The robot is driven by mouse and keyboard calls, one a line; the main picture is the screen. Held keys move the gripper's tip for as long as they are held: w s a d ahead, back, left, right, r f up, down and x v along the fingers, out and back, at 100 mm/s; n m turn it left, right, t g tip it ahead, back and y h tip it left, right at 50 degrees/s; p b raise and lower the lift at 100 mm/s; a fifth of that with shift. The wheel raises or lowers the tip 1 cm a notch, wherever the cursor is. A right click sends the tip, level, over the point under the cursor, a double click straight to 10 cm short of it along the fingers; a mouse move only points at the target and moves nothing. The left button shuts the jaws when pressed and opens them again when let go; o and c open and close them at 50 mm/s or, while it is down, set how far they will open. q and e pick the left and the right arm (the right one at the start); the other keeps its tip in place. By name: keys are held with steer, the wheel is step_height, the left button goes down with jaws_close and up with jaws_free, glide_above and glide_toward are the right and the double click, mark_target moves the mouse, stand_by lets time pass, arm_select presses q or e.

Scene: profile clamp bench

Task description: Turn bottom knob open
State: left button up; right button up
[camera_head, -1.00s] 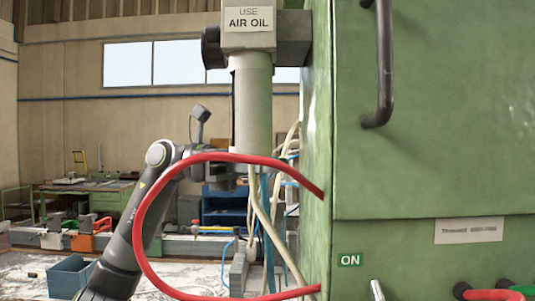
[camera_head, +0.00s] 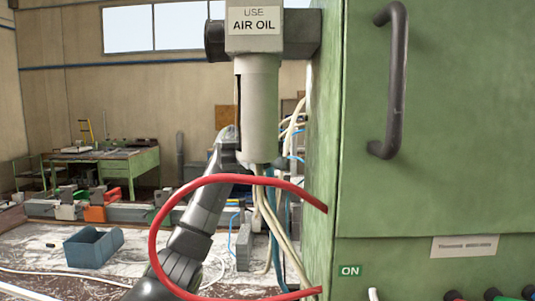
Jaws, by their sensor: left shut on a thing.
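The grey air-oil unit (camera_head: 257,105), labelled "USE AIR OIL", hangs upright beside the green cabinet. The bottom knob is at its lower end and is mostly hidden, small and dark. My left arm rises from the bottom of the picture, passing behind the red hose loop. My left gripper (camera_head: 248,166) is at the lower end of the unit, shut on the bottom knob. Its fingers are small and partly hidden, so the knob's turn cannot be read. My right gripper is not in view.
A red hose (camera_head: 158,222) loops in front of my left arm and the unit. The green cabinet (camera_head: 430,190) with a dark handle (camera_head: 398,85) fills the right. Pale and blue tubes hang below the unit. A blue bin (camera_head: 92,248) is at the lower left.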

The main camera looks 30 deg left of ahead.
arm_select(q)
steer(key=shift+m+g+y, duration=0.4)
steer(key=shift+g+y, duration=0.1)
steer(key=shift+g, duration=0.1)
steer(key=o, duration=1)
